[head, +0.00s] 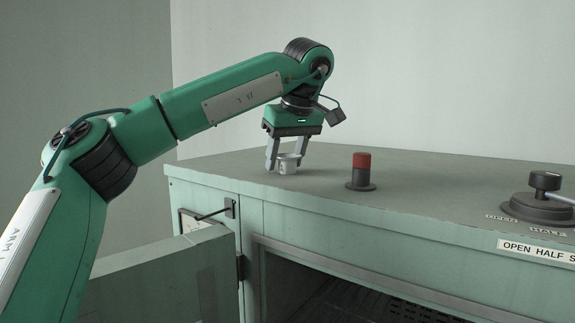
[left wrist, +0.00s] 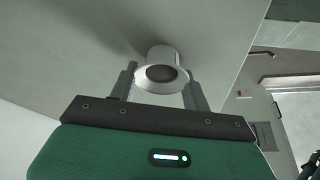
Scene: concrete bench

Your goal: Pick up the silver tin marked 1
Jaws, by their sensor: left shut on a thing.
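A small silver tin (head: 290,165) stands upright on the cabinet's top, near its left end. No number can be read on it at this size. My left gripper (head: 286,160) points down with one finger on each side of the tin and is shut on it. In the left wrist view the tin (left wrist: 161,56) sits between the two fingers of the left gripper (left wrist: 163,88), its round rim and dark middle facing the camera. I cannot tell any gap between the tin and the surface. My right gripper is not in view.
A red-topped dark cylinder (head: 361,172) stands to the right of the tin. Further right is a dark rotary knob (head: 540,207) with "OPEN" and "HALF" labels. The cabinet (head: 215,172) has an open front and a door (head: 165,275) swung out at the left. The top behind is clear.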

